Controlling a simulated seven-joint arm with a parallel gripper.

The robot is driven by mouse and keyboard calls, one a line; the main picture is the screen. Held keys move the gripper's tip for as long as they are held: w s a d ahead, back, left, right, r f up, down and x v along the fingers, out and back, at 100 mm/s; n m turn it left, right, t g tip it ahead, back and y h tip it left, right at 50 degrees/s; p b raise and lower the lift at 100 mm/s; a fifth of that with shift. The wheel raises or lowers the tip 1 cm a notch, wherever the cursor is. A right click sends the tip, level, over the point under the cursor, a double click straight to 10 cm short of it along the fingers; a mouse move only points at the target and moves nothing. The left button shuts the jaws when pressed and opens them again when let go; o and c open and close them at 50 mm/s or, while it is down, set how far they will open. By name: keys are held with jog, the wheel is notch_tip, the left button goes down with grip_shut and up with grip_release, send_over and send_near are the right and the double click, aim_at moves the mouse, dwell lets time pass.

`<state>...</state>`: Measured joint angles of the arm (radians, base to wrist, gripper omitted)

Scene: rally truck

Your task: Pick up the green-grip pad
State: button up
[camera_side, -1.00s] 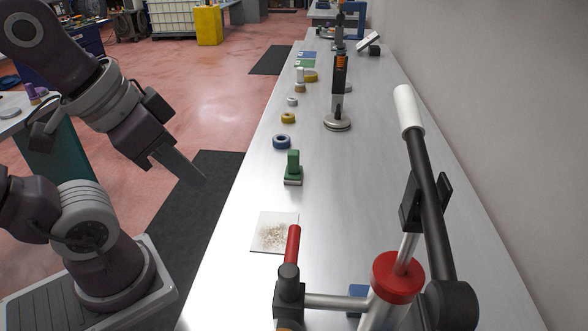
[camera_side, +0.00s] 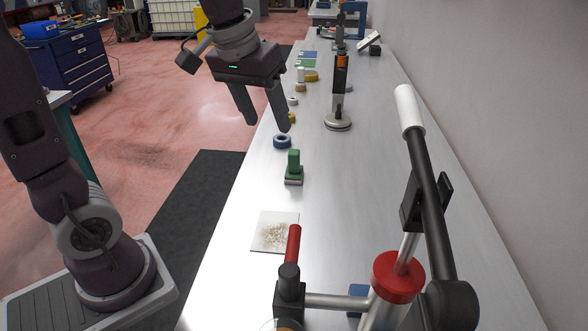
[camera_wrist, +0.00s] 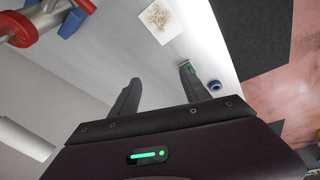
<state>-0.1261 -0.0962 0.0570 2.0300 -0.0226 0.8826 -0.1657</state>
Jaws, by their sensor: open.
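The green-grip pad (camera_side: 293,170) stands upright on the metal bench, its green handle on top of a flat block base. In the wrist view the pad (camera_wrist: 188,67) shows just beyond the fingertip on the right. My gripper (camera_side: 268,122) is open and empty, above the bench's left edge. In the side view its fingertips are up and to the left of the pad, apart from it. In the wrist view my gripper (camera_wrist: 160,72) has its fingers spread wide, with bare bench between them.
A blue ring (camera_side: 282,141) lies just behind the pad. A speckled white tile (camera_side: 274,232) lies in front. A red-and-black clamp-like device (camera_side: 399,276) fills the bench's near right. A black-and-orange tool (camera_side: 339,95) stands farther back. Bench right of the pad is clear.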

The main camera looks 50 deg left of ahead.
jog(key=w+a+f+n+g, duration=0.1)
jog(key=w+a+f+n, duration=0.1)
jog(key=w+a+f, duration=0.35)
jog(key=n+g, duration=0.2)
jog(key=n, duration=0.1)
send_over(294, 152)
jog(key=s, duration=0.2)
jog(key=shift+y, duration=0.3)
jog(key=f, duration=1.1)
jog(key=shift+d+f, duration=0.25)
jog(key=shift+d, duration=0.1)
jog(key=f, duration=0.2)
jog(key=w+f, duration=0.1)
jog(key=f, duration=0.1)
jog(key=w+a+f, duration=0.1)
jog(key=f, duration=0.1)
jog(key=shift+f, duration=0.25)
jog(key=shift+w+f, duration=0.1)
jog(key=shift+f, duration=0.4)
jog(key=shift+c, duration=0.4)
grip_shut()
